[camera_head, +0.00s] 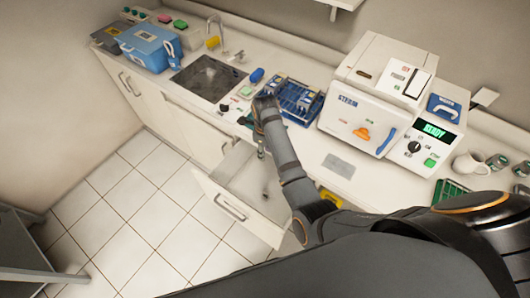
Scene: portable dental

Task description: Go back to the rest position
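My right arm reaches in from the lower right across the counter (341,144). My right gripper (264,106) is at its far end, at the left side of a blue rack (297,96) on the counter. The fingertips are small and dark here, so I cannot tell whether they are open or shut, or whether they touch the rack. I see nothing clearly held. My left gripper is not in view.
A white sterilizer (362,120) with a green READY display (434,131) stands right of the rack. A sink (208,78) and blue box (148,46) are to the left. A drawer (237,207) stands open below the arm.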

